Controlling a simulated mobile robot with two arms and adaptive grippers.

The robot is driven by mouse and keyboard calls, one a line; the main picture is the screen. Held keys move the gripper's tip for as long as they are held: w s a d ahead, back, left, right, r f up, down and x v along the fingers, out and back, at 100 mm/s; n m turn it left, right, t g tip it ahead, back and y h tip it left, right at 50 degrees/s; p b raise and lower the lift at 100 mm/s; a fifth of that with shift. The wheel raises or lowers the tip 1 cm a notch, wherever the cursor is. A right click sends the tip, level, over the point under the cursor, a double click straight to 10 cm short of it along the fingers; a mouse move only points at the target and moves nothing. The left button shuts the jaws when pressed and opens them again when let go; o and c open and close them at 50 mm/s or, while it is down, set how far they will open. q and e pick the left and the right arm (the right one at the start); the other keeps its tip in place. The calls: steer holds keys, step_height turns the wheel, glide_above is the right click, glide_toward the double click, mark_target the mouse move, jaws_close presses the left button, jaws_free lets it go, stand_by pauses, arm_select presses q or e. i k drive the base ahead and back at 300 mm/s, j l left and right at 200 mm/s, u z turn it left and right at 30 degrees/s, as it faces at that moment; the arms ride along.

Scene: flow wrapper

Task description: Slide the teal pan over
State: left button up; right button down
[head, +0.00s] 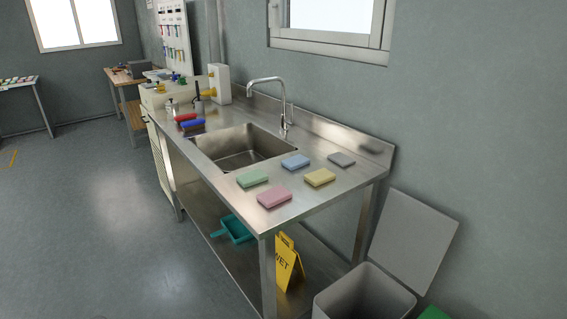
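The teal pan (235,229), which looks like a dustpan, lies on the lower shelf (219,250) of the steel sink table. Its handle points left toward the shelf's front edge. The table's top and legs frame it, and its far side is in shadow. Neither of my grippers shows in the head view.
The sink table (318,204) carries several sponges, including a pink one (274,197), beside the sink basin (238,150). A yellow wet-floor sign (287,263) stands right of the pan. A grey bin (364,296) stands at the right end. The floor (100,230) at left is clear.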

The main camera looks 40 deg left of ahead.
mark_target(239, 233)
steer(key=u, duration=1.65)
steer(key=i+j, duration=0.2)
steer(key=z, duration=0.05)
